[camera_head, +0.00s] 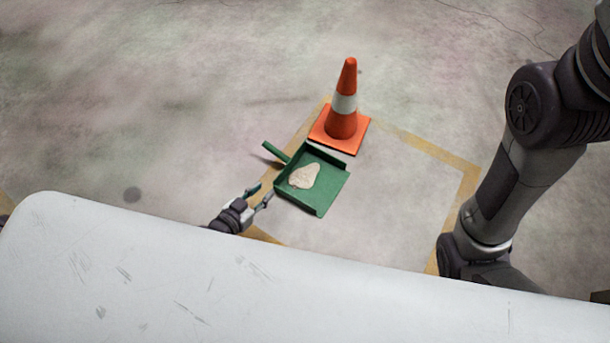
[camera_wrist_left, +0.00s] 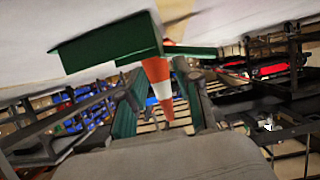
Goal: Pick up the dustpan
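The green dustpan (camera_head: 334,183) lies on the floor with a beige flat heap (camera_head: 304,176) in its pan. Its handle points to the upper left in the head view. The dustpan also shows in the left wrist view (camera_wrist_left: 105,45), its handle just beyond the fingers. My left gripper (camera_head: 259,195) is open and empty, just left of the pan and short of the handle. Its two fingers stand apart in the left wrist view (camera_wrist_left: 160,92). My right arm comes in at the right, but its gripper is hidden behind a white surface.
An orange cone (camera_head: 342,122) with a white band stands right behind the dustpan. A yellow line (camera_head: 425,148) marks a square on the concrete floor. A scratched white surface (camera_head: 200,285) fills the bottom and hides part of both arms. The floor to the left is clear.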

